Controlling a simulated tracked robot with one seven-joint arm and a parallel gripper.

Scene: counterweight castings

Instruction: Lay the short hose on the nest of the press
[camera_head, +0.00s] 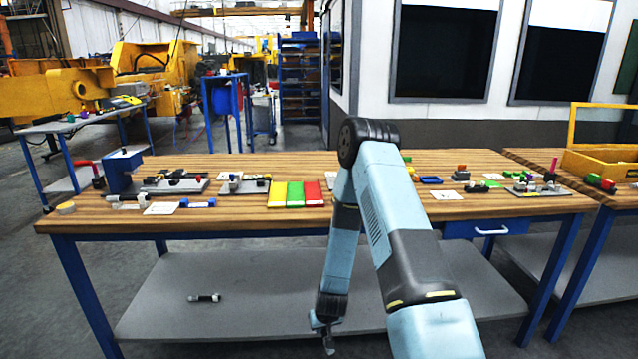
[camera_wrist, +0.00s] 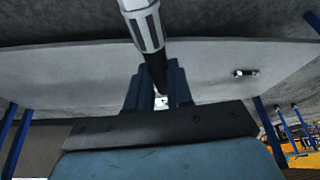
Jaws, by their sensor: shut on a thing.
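My gripper (camera_head: 326,336) hangs low in front of the bench, by the front edge of the lower shelf. In the wrist view my gripper (camera_wrist: 160,92) is shut on a dark hose with a ribbed silver end fitting (camera_wrist: 145,28), which runs out of the top of the picture. Another short black hose with pale ends (camera_head: 205,298) lies on the lower shelf, left of my gripper; it also shows in the wrist view (camera_wrist: 245,73). A blue block-like stand (camera_head: 122,171), probably the press, stands at the bench's left end. Its nest cannot be made out.
The wooden bench top (camera_head: 250,222) holds plates with small parts, yellow, green and red bins (camera_head: 295,194), and cards. The grey lower shelf (camera_head: 255,265) is otherwise mostly clear. A blue drawer (camera_head: 488,229) hangs under the bench at right. A second bench with a yellow crate (camera_head: 600,163) stands right.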

